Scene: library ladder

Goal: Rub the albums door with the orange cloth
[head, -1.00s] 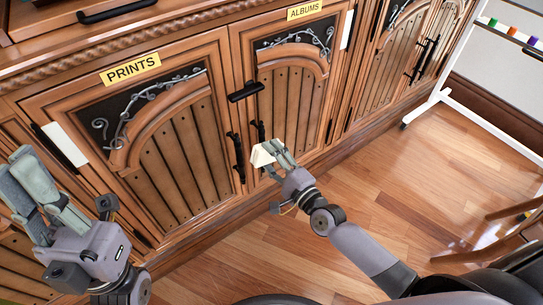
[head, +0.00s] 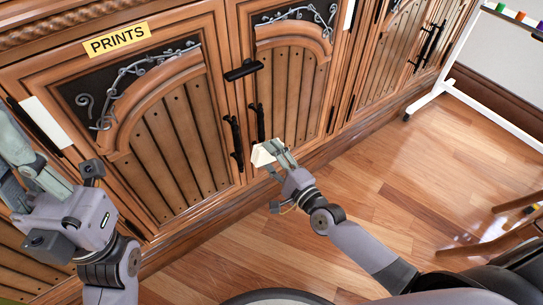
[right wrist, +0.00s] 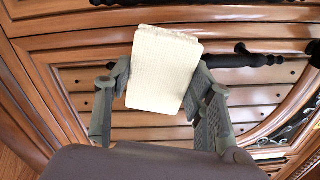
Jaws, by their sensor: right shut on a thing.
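The albums door (head: 300,95) is the brown wooden cabinet door right of the prints door, with a dark scrollwork corner panel. My right gripper (head: 277,155) is in front of its lower left part. It is shut on a cream-white cloth-like pad (head: 263,154); no orange cloth shows. In the right wrist view the pad (right wrist: 165,68) has a ribbed face and sits between both fingers, with door planks behind. I cannot tell whether the pad touches the door. My left gripper (head: 18,165) is cut by the left edge, and its opening is unclear.
The prints door (head: 165,130) carries a yellow label (head: 117,40). Black handles (head: 234,143) stick out between the doors. A white stand (head: 470,95) is at the right, with a wooden chair (head: 505,235) below it. The wooden floor (head: 410,175) between is clear.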

